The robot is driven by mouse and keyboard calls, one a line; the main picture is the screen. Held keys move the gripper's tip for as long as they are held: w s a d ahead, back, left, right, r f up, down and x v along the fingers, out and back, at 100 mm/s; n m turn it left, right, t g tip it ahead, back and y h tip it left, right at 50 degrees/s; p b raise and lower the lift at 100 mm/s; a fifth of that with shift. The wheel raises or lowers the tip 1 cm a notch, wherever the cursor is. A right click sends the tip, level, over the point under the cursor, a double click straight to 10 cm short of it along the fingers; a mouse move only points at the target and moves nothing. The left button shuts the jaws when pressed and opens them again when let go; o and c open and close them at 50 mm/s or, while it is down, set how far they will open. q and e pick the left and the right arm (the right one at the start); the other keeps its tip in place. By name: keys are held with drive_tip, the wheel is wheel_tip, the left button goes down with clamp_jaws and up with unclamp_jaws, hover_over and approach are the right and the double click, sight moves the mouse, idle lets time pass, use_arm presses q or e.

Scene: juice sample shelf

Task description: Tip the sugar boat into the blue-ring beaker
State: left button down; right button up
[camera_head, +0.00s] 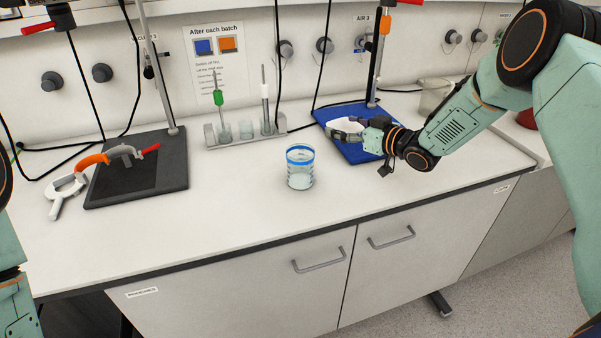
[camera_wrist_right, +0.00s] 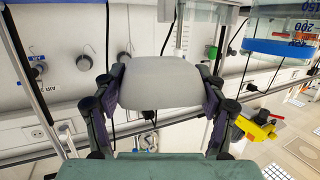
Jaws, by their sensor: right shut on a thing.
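The blue-ring beaker (camera_head: 300,170) stands upright on the white bench near its front edge. It is clear glass with a blue band near the top and pale contents low down. Part of it also shows at the upper right of the right wrist view (camera_wrist_right: 282,47). My right gripper (camera_head: 350,134) is shut on the white sugar boat (camera_head: 343,126) and holds it over the blue stand base, to the right of and behind the beaker. In the right wrist view, the boat (camera_wrist_right: 160,82) sits between both fingers; its contents are hidden. My left gripper is out of view.
A blue stand base (camera_head: 355,148) lies below my right gripper. A grey rack (camera_head: 213,138) with small glasses and upright tools stands behind the beaker. A dark stand base (camera_head: 175,172) with an orange-and-red clamp is at left. Bench space left of the beaker is clear.

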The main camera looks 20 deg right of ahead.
drive_tip(key=shift+w+d+r, duration=0.1)
drive_tip(key=shift+d+r, duration=0.05)
drive_tip(key=shift+r, duration=0.15)
drive_tip(key=shift+w+d+r+p, duration=0.25)
drive_tip(key=shift+d+r+p, duration=0.4)
drive_tip(key=shift+d, duration=0.25)
drive_tip(key=shift+w+d+r+p, duration=0.2)
drive_tip(key=shift+d+r+p, duration=0.4)
drive_tip(key=shift+d, duration=0.25)
